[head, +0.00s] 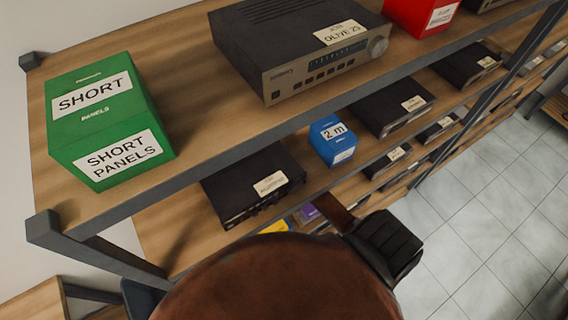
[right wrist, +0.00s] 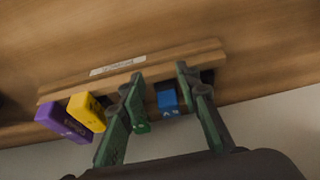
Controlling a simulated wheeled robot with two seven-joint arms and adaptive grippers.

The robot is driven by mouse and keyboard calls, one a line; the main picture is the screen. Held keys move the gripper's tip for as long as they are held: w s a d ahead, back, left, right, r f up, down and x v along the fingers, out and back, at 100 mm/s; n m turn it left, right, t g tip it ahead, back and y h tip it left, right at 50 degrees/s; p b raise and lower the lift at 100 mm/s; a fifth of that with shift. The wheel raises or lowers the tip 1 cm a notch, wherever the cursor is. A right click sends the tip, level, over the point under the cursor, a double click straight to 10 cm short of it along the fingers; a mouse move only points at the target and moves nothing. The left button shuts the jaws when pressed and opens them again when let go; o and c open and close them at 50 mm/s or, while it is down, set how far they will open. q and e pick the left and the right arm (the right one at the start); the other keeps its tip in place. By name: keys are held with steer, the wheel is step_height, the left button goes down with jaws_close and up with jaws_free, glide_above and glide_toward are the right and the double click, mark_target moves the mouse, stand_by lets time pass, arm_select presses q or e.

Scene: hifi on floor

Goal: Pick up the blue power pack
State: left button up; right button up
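In the right wrist view a small blue block (right wrist: 167,97), apparently the blue power pack, sits in a wooden rack (right wrist: 75,88). My right gripper (right wrist: 160,75) is open, with its green fingers on either side of the blue block and visible gaps between. A yellow block (right wrist: 86,110) and a purple block (right wrist: 64,122) stand further left. My left gripper is in neither view.
Shelves hold a green box (head: 105,120), a grey hi-fi unit (head: 300,50), black units and a blue "2 m" box (head: 332,141). Tiled floor (head: 490,215) is clear at right.

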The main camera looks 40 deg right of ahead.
steer(key=w, duration=0.2)
steer(key=w+p, duration=0.1)
steer(key=w, duration=0.2)
steer(key=shift+w+d+f+p, duration=0.15)
steer(key=shift+w+d+p, duration=0.15)
steer(key=shift+d+p, duration=0.05)
steer(key=shift+w+f, duration=0.1)
steer(key=shift+f, duration=0.3)
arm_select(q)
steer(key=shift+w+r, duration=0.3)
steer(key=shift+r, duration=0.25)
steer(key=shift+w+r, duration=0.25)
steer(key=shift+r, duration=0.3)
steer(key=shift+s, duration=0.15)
arm_select(e)
steer(key=shift+c, duration=0.2)
jaws_close()
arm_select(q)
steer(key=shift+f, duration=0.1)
